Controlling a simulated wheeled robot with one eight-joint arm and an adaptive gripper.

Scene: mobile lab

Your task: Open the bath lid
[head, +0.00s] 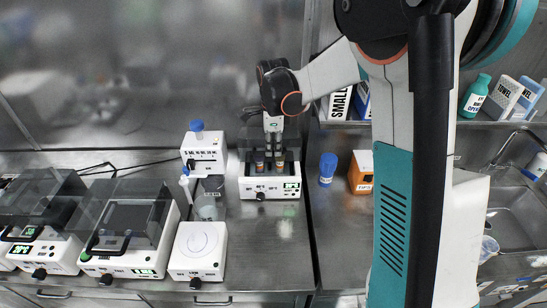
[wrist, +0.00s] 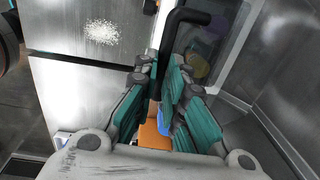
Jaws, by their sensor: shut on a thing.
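The bath (head: 270,190) is a white box with a black knob and a green display, standing at the middle of the steel bench. Two bottles with orange-brown parts show in its well. My gripper (head: 273,145) points down over the back of the bath. In the wrist view its teal-padded fingers (wrist: 163,95) are closed around the black bar handle (wrist: 185,17) of the bath lid. The see-through lid (wrist: 208,45) shows beside the handle, with round shapes behind it. The lid is hard to make out in the head view, and its angle cannot be told.
A white device with a blue-topped bottle (head: 197,126) stands left of the bath. A round-plate device (head: 198,248) and lidded machines (head: 130,235) are farther left. A blue-capped bottle (head: 327,168) and orange box (head: 361,172) stand right. Bench in front of the bath is clear.

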